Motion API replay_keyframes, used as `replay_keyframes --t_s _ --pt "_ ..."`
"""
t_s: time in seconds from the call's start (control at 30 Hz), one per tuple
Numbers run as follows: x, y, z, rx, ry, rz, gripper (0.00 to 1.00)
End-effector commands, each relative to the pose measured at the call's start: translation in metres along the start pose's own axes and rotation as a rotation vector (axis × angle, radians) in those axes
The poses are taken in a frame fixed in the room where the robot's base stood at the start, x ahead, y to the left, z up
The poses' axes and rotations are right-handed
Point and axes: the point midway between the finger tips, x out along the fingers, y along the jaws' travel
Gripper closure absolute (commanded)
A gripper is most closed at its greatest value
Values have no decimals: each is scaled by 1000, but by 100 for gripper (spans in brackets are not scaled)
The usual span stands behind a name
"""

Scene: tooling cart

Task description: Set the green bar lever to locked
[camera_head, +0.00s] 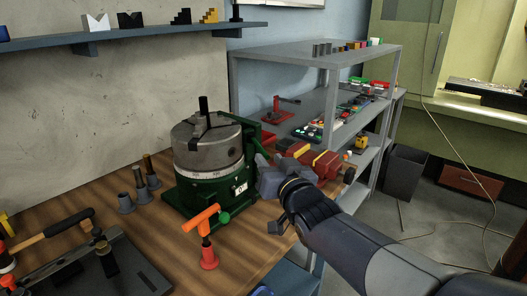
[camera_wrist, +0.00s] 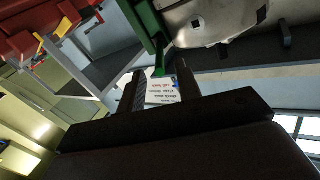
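A green bar (camera_head: 262,131) stands at the right side of a green-based rotary table (camera_head: 208,150) with a grey round chuck on top. I take it for the bar lever; its lower part is hidden behind my gripper. My gripper (camera_head: 258,168) is just right of the table's green body. In the wrist view, a green bar (camera_wrist: 148,22) comes down from the top, its narrow end near the gap between the two fingertips of my gripper (camera_wrist: 160,76). The fingers are apart, with nothing clearly held. I cannot tell whether they touch the bar. A white printed label (camera_wrist: 162,91) shows between them.
A red vise (camera_head: 322,160) is right behind my gripper. Grey tool holders (camera_head: 126,203) stand left. A grey shelf rack (camera_head: 300,60) is behind.

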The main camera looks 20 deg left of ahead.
Motion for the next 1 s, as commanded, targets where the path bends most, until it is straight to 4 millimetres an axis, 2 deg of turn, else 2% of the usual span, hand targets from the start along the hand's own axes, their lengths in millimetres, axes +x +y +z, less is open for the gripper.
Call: replay_keyframes --t_s 0.1,0.3,0.5,0.73,1.0 --pt "20 0 0 -1 -3 0 67" --pt "42 0 0 1 -2 0 67" --pt "50 0 0 0 -1 1 67" --pt "50 0 0 0 -1 1 67" --pt "50 0 0 0 -1 1 88"
